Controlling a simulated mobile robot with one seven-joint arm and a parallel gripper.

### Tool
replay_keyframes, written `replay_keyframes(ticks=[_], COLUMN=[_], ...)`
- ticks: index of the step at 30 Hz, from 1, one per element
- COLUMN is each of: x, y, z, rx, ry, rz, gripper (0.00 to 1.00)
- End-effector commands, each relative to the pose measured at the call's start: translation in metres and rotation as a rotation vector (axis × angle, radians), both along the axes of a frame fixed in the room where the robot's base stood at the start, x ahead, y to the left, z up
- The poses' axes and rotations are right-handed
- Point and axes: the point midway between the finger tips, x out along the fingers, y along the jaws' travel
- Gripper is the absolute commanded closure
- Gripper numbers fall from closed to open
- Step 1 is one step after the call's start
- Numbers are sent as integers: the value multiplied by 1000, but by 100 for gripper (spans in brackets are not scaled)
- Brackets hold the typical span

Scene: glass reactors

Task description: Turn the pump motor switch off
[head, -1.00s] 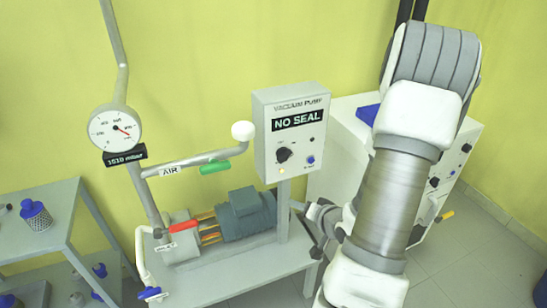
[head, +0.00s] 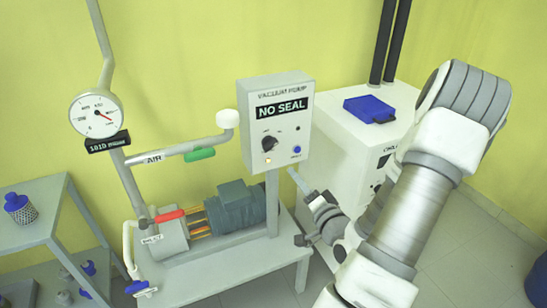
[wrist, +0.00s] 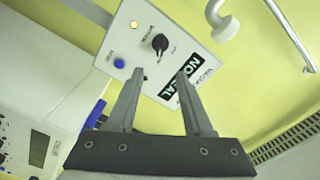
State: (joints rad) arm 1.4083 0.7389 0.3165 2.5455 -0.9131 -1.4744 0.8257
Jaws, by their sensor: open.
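The vacuum pump control box (head: 276,126) stands on a post above the pump bench, with a "NO SEAL" display (head: 282,107). Its black rotary knob (head: 269,143) is on the lower left of the panel, with a lit amber lamp (head: 268,161) below it and a blue button (head: 297,150) to the right. The knob also shows in the wrist view (wrist: 160,42), ahead of my fingertips and between their lines. My gripper (head: 298,205) is right of the box and lower than it, open and empty. It also shows in the wrist view (wrist: 155,75), apart from the panel.
The pump motor (head: 236,207) sits on the bench (head: 225,270) below the box. A pipe with a white knob (head: 228,118) and green handle (head: 200,154) runs left of the box. A white cabinet (head: 345,135) stands behind at right.

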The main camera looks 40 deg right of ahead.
Motion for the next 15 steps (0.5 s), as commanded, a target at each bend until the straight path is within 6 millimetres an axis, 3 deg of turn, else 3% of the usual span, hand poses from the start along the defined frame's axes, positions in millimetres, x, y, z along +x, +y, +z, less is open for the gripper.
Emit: replay_keyframes(ticks=[7, 15], x=[11, 57], y=[0, -10], z=[-5, 0], rx=[-4, 0], ry=[0, -1], rz=[-1, 3], gripper=[49, 49])
